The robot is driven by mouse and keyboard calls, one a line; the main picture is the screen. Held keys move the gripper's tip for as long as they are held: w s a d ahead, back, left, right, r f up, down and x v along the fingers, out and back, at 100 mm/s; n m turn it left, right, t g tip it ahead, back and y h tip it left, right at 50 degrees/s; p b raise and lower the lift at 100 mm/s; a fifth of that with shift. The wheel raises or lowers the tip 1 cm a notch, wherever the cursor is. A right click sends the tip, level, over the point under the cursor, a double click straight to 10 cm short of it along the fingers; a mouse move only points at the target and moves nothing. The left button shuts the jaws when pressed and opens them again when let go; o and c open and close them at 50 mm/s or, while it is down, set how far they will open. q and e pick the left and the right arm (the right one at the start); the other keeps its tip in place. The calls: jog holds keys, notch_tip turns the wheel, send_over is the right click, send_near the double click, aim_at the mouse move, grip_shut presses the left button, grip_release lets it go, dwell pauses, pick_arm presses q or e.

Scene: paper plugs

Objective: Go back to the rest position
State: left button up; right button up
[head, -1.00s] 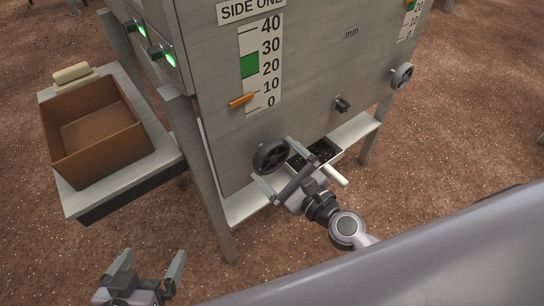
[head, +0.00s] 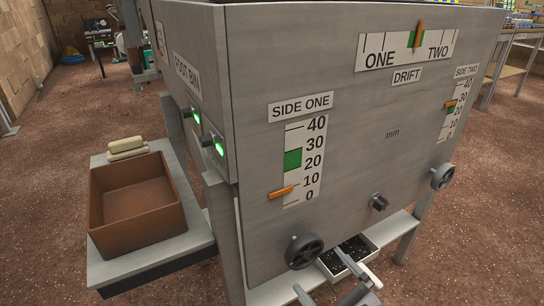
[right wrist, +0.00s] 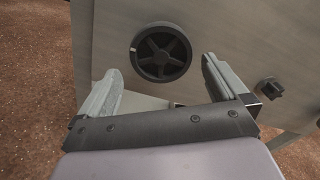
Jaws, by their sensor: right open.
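My right gripper (head: 322,278) is at the bottom edge of the head view, just below the left black handwheel (head: 304,251) on the machine's front. In the right wrist view its two fingers (right wrist: 160,85) stand wide apart with nothing between them, and the handwheel (right wrist: 161,52) shows beyond the fingertips, apart from them. My left gripper is not in the head view now. The SIDE ONE scale (head: 303,160) has its orange pointer (head: 281,192) a little below 10, under the green band. The DRIFT pointer (head: 419,34) stands at the green mark.
A brown bin (head: 137,205) and pale blocks (head: 127,148) sit on a side shelf (head: 190,238) at left. A tray of dark bits (head: 348,257) lies under the machine (head: 350,150). A second handwheel (head: 443,177) and a small knob (head: 379,202) are at right. Brown floor is open around.

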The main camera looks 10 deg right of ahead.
jog(key=s+a+f+n+g, duration=0.2)
jog(key=s+n+g, duration=0.1)
jog(key=n, duration=1.1)
jog(key=s+a+f+n+g, duration=0.15)
jog(key=s+n, duration=0.25)
jog(key=n, duration=1)
pick_arm(q)
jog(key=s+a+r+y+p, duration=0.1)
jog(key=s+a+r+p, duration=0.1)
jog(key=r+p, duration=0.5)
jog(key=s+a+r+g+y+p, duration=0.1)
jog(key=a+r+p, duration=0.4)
jog(key=p, duration=1.5)
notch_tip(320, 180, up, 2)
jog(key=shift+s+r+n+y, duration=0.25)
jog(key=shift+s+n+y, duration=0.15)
pick_arm(e)
jog(key=s+d+r+g+h, duration=0.1)
jog(key=s+d+r+h, duration=0.1)
jog(key=d+r, duration=0.2)
jog(key=s+d+r+g+h, duration=0.1)
jog(key=d+r, duration=0.3)
jog(key=r, duration=0.6)
jog(key=shift+s+r+h, duration=0.25)
jog(key=shift+s+h, duration=0.2)
jog(key=shift+h, duration=0.05)
